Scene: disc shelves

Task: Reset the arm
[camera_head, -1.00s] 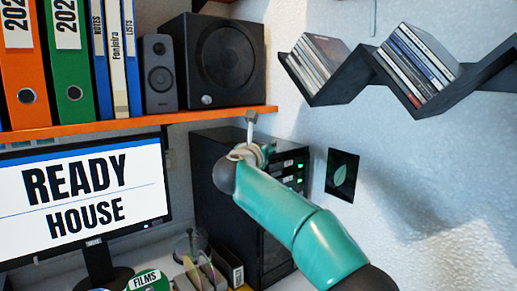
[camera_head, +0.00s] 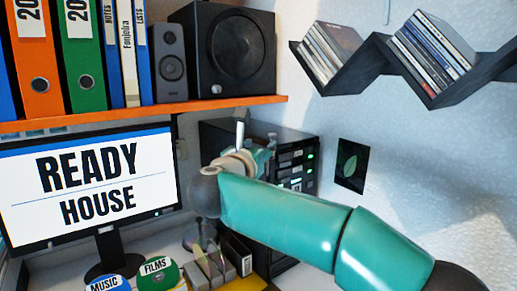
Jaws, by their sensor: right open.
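My right arm, teal with dark joints, comes in from the lower right. Its gripper (camera_head: 241,133) is in front of the black computer tower, below the orange shelf. The gripper is open, and I see nothing held in it. Its fingers are small and partly hidden behind the wrist. My left gripper is not in view.
A zigzag black wall shelf (camera_head: 372,50) holds disc cases at the upper right. An orange shelf (camera_head: 140,112) carries binders and speakers. Below are a monitor (camera_head: 85,185), the computer tower (camera_head: 215,135), and discs labelled MUSIC (camera_head: 104,286) and FILMS (camera_head: 157,270).

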